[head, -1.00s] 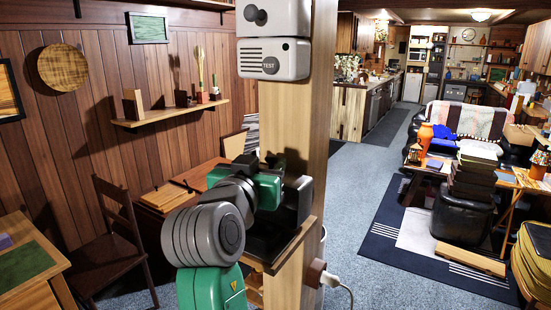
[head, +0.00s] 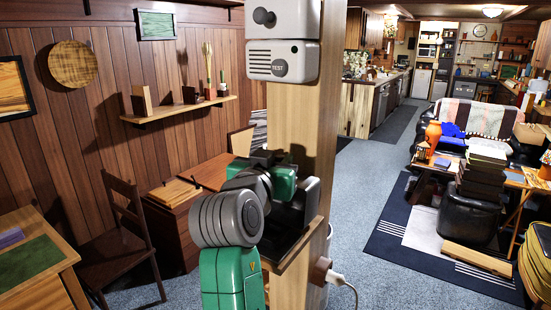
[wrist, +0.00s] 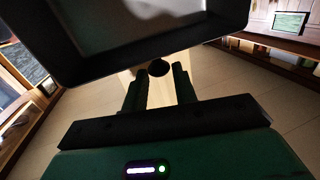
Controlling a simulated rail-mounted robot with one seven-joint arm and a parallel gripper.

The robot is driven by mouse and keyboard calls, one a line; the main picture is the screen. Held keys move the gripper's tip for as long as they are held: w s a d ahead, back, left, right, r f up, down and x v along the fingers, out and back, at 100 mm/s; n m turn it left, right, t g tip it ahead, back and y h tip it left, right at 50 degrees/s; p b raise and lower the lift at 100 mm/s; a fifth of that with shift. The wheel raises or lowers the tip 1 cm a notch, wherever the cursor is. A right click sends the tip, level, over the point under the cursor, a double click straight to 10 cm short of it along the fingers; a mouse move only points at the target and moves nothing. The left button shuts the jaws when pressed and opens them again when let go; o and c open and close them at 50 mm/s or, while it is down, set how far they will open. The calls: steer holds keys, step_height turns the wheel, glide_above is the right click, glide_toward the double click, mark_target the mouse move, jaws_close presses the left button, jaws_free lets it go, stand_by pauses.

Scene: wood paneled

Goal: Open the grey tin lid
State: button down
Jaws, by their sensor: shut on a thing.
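In the wrist view, my gripper (wrist: 160,78) has its two fingers on either side of a small dark round knob (wrist: 158,68) and is shut on it. Just above hangs a large dark-rimmed panel with a dim grey face (wrist: 150,18); I cannot tell whether it is the grey tin lid or whether the knob belongs to it. In the head view, my green and grey arm reaches toward a dark open-looking thing (head: 287,228) on a ledge by the wooden post. My fingertips are hidden there behind the arm, and no lid shows clearly.
The wooden post (head: 297,130) with a white box marked TEST (head: 281,67) stands close beside my arm. A dark chair (head: 122,235) and a desk (head: 35,260) are at left. A wall shelf (head: 185,110) is behind.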

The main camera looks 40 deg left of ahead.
steer(key=shift+w+r+p, duration=0.25)
steer(key=shift+p, duration=0.3)
steer(key=shift+w+f+g, duration=0.15)
steer(key=shift+f+g, duration=0.15)
steer(key=shift+f, duration=0.05)
steer(key=c, duration=1.1)
jaws_free()
steer(key=b+v, duration=0.2)
steer(key=v, duration=0.5)
steer(key=shift+s, duration=0.4)
steer(key=shift+d+r, duration=0.1)
